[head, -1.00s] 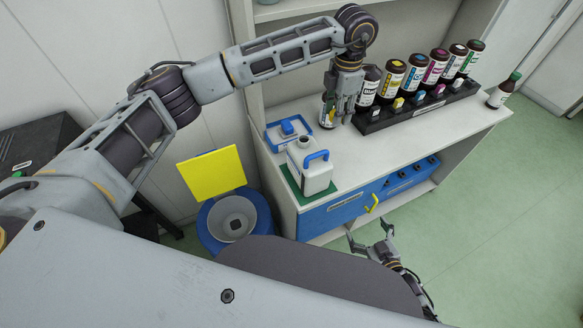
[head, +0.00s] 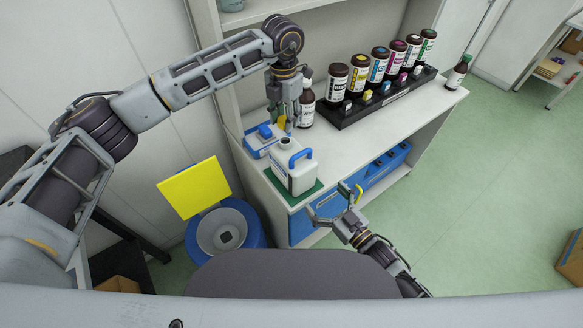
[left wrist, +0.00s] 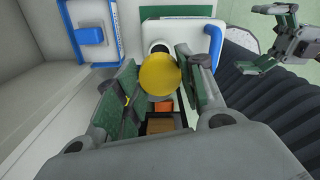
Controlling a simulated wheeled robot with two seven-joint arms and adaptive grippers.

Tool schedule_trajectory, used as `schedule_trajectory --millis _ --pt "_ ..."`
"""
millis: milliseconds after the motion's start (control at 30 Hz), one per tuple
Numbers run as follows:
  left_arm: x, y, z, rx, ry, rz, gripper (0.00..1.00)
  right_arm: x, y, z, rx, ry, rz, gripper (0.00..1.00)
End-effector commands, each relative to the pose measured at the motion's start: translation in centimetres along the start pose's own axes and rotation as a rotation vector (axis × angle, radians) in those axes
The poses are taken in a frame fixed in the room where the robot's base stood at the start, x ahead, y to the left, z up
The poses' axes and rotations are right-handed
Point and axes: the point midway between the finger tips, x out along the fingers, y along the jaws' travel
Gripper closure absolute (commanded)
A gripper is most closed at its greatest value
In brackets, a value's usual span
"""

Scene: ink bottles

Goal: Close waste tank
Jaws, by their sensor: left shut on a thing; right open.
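A white tank with a blue handle (head: 302,180) stands on a green mat (head: 307,195) at the counter's front left corner. Its round mouth (head: 286,143) is uncovered in the head view. My left gripper (head: 281,124) is shut on a yellow round cap (left wrist: 160,75), held above and behind the tank. My right gripper (head: 328,200) is open and empty, in front of the cabinet's blue drawer front.
A blue-and-white tray (head: 257,149) lies behind the tank. A brown bottle (head: 307,108) stands right beside my left gripper. Several ink bottles stand at a black rack (head: 375,101). A blue bin (head: 252,226) with a raised yellow lid (head: 194,187) is on the floor.

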Motion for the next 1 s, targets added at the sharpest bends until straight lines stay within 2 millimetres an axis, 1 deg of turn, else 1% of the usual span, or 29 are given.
schedule_trajectory --millis 300,767,1000 --pt "-0.01 0.03 -0.04 -0.115 0.000 0.000 0.71 -0.01 -0.18 -0.48 0.064 0.022 -0.009 0.00" --pt "-0.01 0.02 -0.04 -0.125 0.000 0.000 0.71 0.04 -0.17 -0.46 0.069 0.021 -0.009 0.00" --pt "-0.01 0.02 -0.04 -0.125 0.000 0.000 0.71 0.68 -0.15 -0.43 0.069 0.021 -0.008 0.00"
